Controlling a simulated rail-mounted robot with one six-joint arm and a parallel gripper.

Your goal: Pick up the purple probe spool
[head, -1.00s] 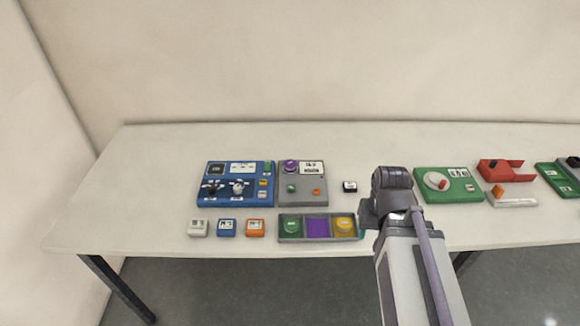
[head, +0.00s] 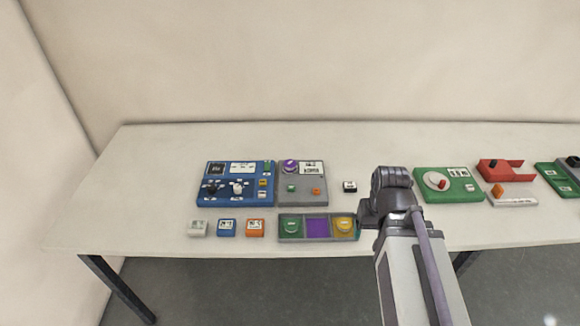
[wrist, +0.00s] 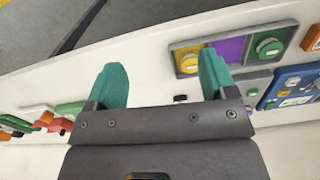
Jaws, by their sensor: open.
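The purple probe spool (head: 290,166) is a round purple piece at the upper left of the grey panel (head: 301,198) on the table.
A tray (head: 282,237) in front of the panel has green, purple and yellow compartments; the purple one looks empty. A blue panel (head: 203,197) stands left, small blocks in front of it. A small black-and-white block (head: 349,186) lies right of the grey panel. Green and red fixtures stand farther right.

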